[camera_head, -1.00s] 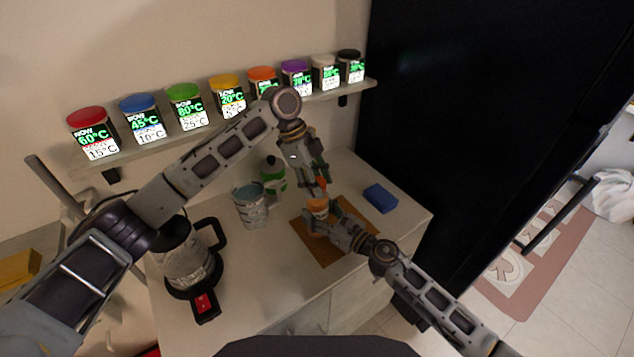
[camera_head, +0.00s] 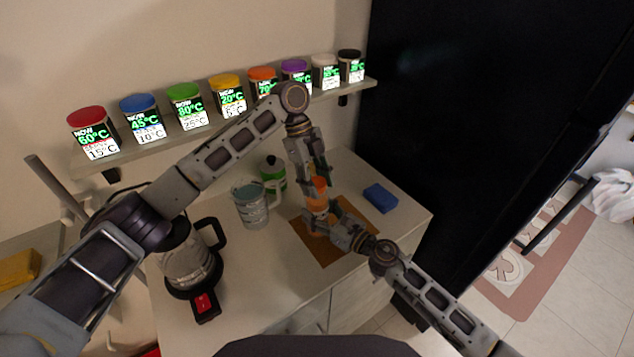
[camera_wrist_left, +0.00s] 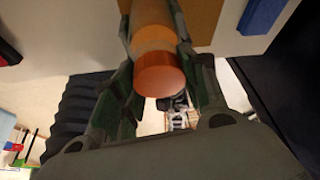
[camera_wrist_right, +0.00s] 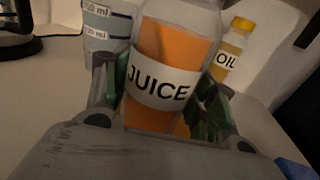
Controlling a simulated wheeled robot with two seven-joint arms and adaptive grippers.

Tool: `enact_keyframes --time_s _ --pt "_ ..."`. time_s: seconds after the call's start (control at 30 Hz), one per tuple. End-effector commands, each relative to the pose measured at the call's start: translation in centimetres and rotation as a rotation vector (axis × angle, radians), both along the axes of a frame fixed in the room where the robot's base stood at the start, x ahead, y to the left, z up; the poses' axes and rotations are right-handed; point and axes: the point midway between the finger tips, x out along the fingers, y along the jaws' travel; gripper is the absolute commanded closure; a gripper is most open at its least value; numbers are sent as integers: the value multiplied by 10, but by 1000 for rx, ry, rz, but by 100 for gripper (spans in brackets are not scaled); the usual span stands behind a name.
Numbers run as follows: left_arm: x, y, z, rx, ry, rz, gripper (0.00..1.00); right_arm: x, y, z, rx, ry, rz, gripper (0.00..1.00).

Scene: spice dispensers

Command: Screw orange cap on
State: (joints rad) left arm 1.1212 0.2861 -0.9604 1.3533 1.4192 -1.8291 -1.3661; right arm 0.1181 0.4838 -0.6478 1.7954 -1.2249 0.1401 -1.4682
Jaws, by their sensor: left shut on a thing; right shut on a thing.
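The juice bottle (camera_wrist_right: 165,70) is clear, with orange juice and a white "JUICE" label. It stands roughly upright over the brown mat (camera_head: 334,257). My right gripper (camera_head: 320,220) is shut around its lower part, one finger on each side in the right wrist view. The orange cap (camera_head: 318,184) is at the top of the bottle; the orange cap (camera_wrist_left: 160,75) also shows in the left wrist view, in line with the bottle. My left gripper (camera_head: 317,178) is shut on the cap from above. How far the cap is seated on the neck cannot be told.
A coffee pot (camera_head: 188,258) is further left. A blue block (camera_head: 380,198) lies to the right. Colour-lidded dispensers line the wall shelf (camera_head: 150,146).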

Motion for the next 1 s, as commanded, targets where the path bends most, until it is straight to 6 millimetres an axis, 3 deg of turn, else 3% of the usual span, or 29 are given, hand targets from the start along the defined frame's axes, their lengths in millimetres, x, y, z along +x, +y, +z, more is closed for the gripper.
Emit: enact_keyframes --time_s 1.0 --pt "0 0 -1 3 -2 -507 82 0 0 0 -1 -1 0 84"
